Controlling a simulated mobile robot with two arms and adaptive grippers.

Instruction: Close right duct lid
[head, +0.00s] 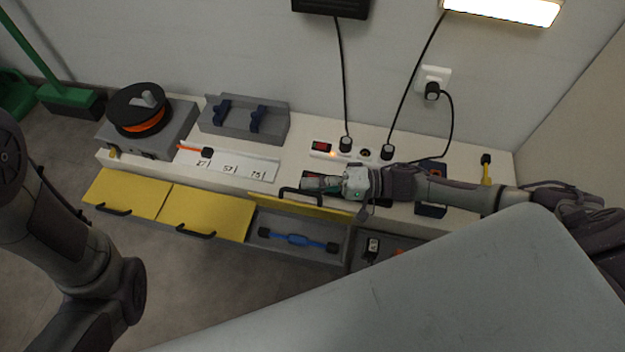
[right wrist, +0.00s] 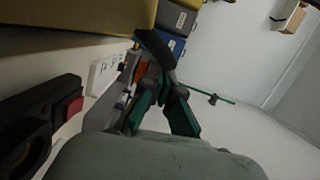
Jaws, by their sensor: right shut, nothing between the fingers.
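The right duct lid (head: 305,207) is yellow with a black handle (head: 300,193). It stands raised above an open grey duct (head: 268,225) holding a blue tool (head: 298,240). My right gripper (head: 308,183) is shut and empty, just behind the lid at its handle. In the right wrist view, a yellow panel (right wrist: 80,16) fills the top left and a dark bar (right wrist: 156,46) lies close to the fingertips (right wrist: 160,76). I cannot tell if they touch. My left arm is at the left; its gripper is out of view.
Two yellow lids (head: 128,193) (head: 207,211) to the left lie shut. On the bench stand a spool (head: 138,108), a grey holder (head: 243,120), a numbered strip (head: 228,167) and a power strip (head: 325,154) with cables. My right forearm spans the bench's right part.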

